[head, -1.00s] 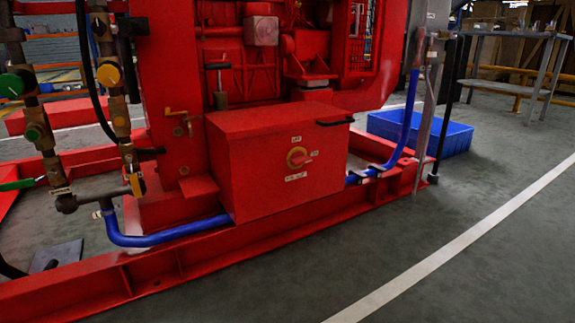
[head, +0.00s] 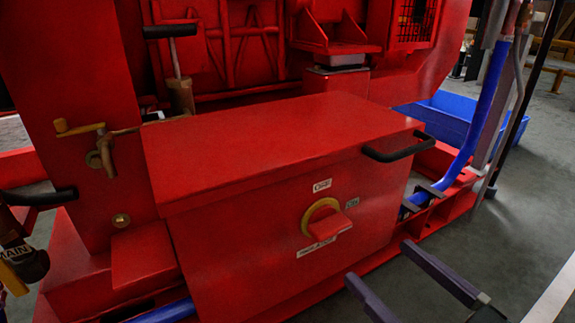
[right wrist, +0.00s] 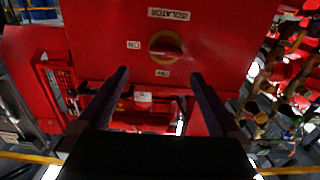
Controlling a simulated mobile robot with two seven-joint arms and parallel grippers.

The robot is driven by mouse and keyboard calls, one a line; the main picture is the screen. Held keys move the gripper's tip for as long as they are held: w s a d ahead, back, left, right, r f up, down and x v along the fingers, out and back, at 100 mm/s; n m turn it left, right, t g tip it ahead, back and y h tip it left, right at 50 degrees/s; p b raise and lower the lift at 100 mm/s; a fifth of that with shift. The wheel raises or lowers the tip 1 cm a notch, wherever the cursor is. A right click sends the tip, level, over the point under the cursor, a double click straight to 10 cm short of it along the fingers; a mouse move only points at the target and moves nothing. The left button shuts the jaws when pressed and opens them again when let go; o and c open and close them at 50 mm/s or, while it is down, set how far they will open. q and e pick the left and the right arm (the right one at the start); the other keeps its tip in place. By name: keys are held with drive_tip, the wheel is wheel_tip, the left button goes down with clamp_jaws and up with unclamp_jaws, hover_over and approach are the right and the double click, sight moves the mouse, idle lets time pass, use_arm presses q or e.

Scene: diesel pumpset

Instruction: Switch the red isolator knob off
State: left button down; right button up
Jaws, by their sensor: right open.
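The red isolator knob (head: 329,226) sits on a yellow ring on the front of a red box (head: 265,220). An OFF label is above it, an ON label to its right and an ISOLATOR label below. Its handle points right, towards the ON side. The knob also shows in the right wrist view (right wrist: 166,48), where the picture is upside down. My right gripper (head: 379,262) is open and empty, in front of the box, low and right of the knob. In the right wrist view its fingers (right wrist: 160,73) are apart, short of the knob.
A black handle (head: 398,150) sticks out from the box lid's right edge. A blue hose (head: 480,110) and grey post stand to the right, with a blue bin (head: 440,118) behind. A brass tap (head: 95,135) and pipework are at left. Floor at right is clear.

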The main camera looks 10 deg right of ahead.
sight(337, 231)
drive_tip(key=b+x, duration=0.1)
drive_tip(key=x, duration=0.1)
drive_tip(key=b+x, duration=0.2)
drive_tip(key=x, duration=0.1)
drive_tip(key=a+b+x, duration=0.1)
drive_tip(key=b+x, duration=0.1)
drive_tip(key=x, duration=0.1)
drive_tip(key=shift+f, duration=0.25)
use_arm(q)
drive_tip(key=f, duration=0.1)
drive_tip(key=s+f, duration=0.1)
drive_tip(key=f, duration=0.1)
drive_tip(key=s+f, duration=0.1)
drive_tip(key=f, duration=0.1)
drive_tip(key=shift+a+f, duration=0.25)
drive_tip(key=shift+a, duration=0.05)
use_arm(e)
drive_tip(key=shift+s, duration=0.15)
drive_tip(key=c, duration=1.3)
use_arm(q)
drive_tip(key=shift+w+r, duration=0.1)
